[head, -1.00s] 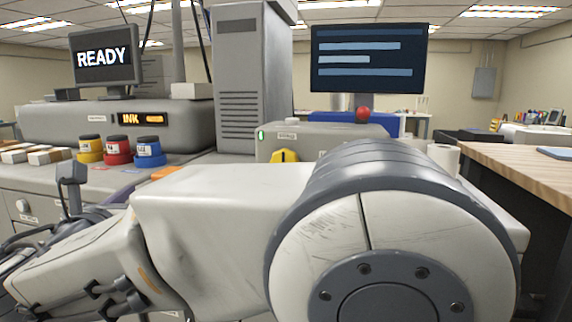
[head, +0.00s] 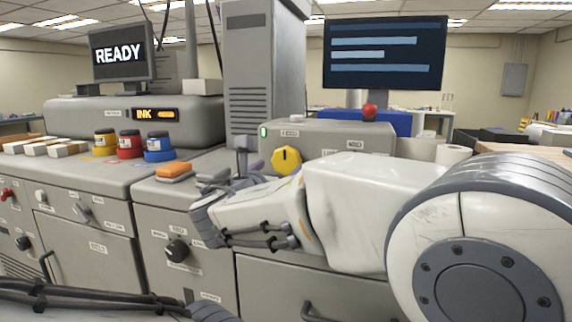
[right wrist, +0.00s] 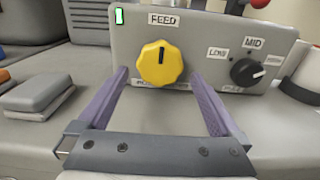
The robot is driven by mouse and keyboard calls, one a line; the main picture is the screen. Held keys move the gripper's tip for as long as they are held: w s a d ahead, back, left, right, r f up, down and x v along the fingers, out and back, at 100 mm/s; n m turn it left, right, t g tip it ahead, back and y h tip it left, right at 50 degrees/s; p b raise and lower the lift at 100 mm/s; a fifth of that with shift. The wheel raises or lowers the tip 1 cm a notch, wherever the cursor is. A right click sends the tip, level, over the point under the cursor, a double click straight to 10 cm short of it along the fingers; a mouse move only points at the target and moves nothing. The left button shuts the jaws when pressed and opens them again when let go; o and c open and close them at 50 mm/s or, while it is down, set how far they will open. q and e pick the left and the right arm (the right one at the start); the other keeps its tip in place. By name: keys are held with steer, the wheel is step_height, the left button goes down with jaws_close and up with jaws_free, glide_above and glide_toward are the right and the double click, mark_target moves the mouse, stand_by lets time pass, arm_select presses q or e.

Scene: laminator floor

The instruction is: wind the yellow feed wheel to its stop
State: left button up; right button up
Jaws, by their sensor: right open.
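The yellow feed wheel (head: 287,160) is on the front of a grey box on the machine. In the right wrist view the wheel (right wrist: 160,64) sits below the FEED label, its black mark at the top. My right gripper (right wrist: 161,80) is open and empty. Its two purple fingers point towards the panel, one on each side below the wheel, with the wheel centred between them; I cannot tell that either touches it. In the head view, my own arm and wrist partly hide the right gripper. My left gripper is not in view.
Right of the wheel is a black knob (right wrist: 247,72) marked LOW and MID. A red ball-topped knob (head: 369,111) stands on the box. An orange-topped block (head: 174,171) and several ink pots, including a blue one (head: 158,147), lie left. The monitor (head: 121,53) reads READY.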

mark_target(285, 162)
steer(key=shift+x, duration=1.65)
steer(key=shift+c, duration=0.3)
